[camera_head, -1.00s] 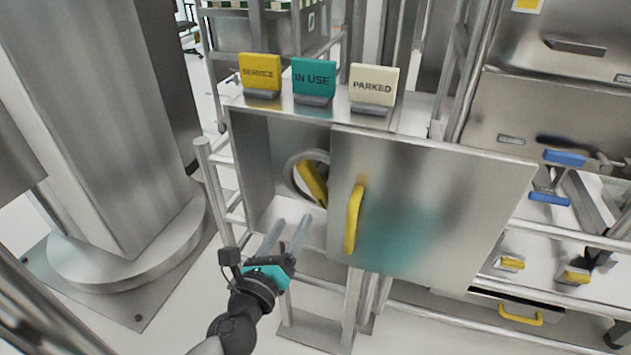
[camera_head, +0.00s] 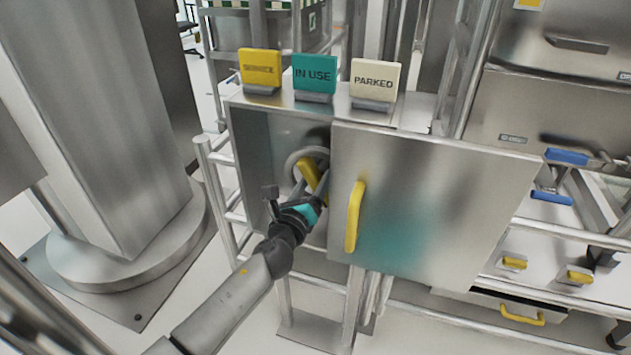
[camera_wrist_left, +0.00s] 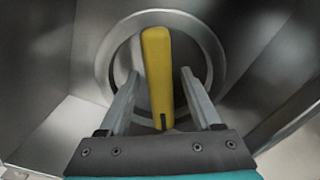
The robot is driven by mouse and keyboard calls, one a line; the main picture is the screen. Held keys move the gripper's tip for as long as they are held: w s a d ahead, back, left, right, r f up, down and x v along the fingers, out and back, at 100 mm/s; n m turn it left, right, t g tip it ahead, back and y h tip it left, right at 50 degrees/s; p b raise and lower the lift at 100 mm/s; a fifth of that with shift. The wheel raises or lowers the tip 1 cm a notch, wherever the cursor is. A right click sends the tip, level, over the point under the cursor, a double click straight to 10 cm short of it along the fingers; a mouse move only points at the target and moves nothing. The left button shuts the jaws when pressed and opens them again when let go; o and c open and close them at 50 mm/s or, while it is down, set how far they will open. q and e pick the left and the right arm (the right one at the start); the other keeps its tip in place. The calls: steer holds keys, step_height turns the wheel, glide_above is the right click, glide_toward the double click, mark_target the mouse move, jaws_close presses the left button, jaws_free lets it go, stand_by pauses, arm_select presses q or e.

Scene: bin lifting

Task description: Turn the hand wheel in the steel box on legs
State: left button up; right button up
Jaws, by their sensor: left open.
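The steel box on legs (camera_head: 250,130) stands in the middle of the head view, with its sliding door (camera_head: 430,200) covering the right part and the left part open. Inside is the hand wheel, a grey ring (camera_head: 292,163) with a yellow bar (camera_head: 308,172) across it. My left gripper (camera_head: 316,180) reaches into the opening and partly hides the wheel. In the left wrist view the open fingers (camera_wrist_left: 158,88) stand on either side of the yellow bar (camera_wrist_left: 157,75), apart from it, in front of the ring (camera_wrist_left: 105,62). My right gripper is not in view.
A yellow door handle (camera_head: 354,217) sticks out just right of my left gripper. Signs reading SERVICE (camera_head: 260,67), IN USE (camera_head: 314,74) and PARKED (camera_head: 375,78) stand on top of the box. A thick steel column (camera_head: 110,120) stands at left.

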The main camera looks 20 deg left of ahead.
arm_select(q)
steer(key=shift+w, duration=0.5)
jaws_close()
stand_by(1.2)
